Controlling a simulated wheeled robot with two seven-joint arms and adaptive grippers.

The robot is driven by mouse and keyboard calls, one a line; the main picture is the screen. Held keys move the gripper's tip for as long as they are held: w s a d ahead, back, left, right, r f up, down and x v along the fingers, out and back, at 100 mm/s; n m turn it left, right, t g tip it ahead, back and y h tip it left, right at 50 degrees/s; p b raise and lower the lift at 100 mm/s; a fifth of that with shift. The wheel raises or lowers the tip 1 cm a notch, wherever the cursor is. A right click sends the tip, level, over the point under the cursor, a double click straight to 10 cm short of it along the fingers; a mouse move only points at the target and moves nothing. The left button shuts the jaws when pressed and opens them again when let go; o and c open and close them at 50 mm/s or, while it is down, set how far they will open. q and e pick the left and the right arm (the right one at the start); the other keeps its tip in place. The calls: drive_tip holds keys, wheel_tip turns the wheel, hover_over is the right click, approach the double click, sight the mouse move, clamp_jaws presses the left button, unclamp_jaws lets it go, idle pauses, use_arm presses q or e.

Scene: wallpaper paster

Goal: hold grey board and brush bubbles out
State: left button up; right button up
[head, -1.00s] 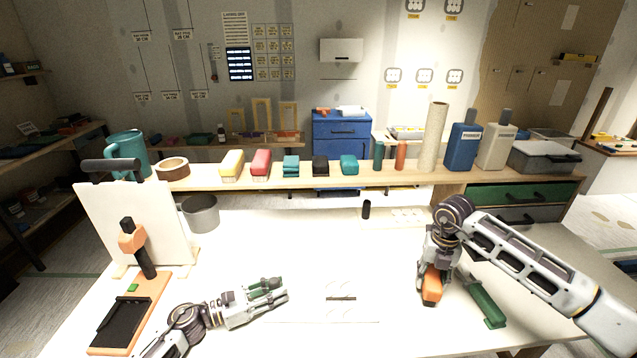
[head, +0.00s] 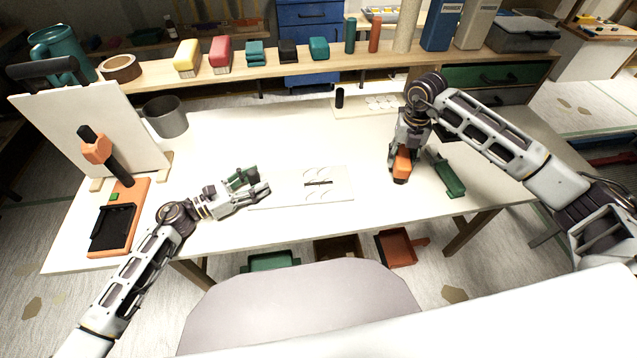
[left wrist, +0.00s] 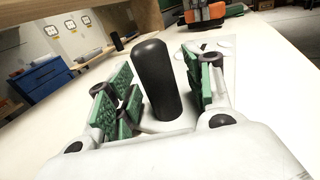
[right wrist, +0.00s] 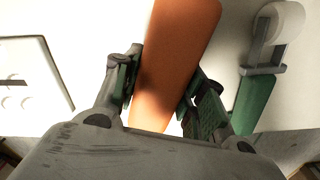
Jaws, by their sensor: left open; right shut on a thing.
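The pale grey board (head: 335,187) lies flat on the white table, with faint round bubble marks and a dark strip near its middle. My left gripper (head: 258,181) is open at the board's left end. In the left wrist view a black upright handle (left wrist: 157,80) stands between its green-padded fingers, with gaps at the sides. My right gripper (head: 403,148) is shut on the orange-handled brush (head: 402,166), right of the board and apart from it. The orange handle (right wrist: 178,55) fills the right wrist view between the fingers. The brush's lower end is not clear.
A green-handled roller (head: 449,178) lies right of the brush. An orange tool stand (head: 125,215) and a white upright panel (head: 95,125) are at the left. A grey cup (head: 165,117) stands behind. Table between board and brush is clear.

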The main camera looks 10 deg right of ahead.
use_arm(q)
drive_tip(key=shift+f, duration=0.15)
drive_tip(key=shift+v, duration=6)
drive_tip(key=shift+s, duration=0.15)
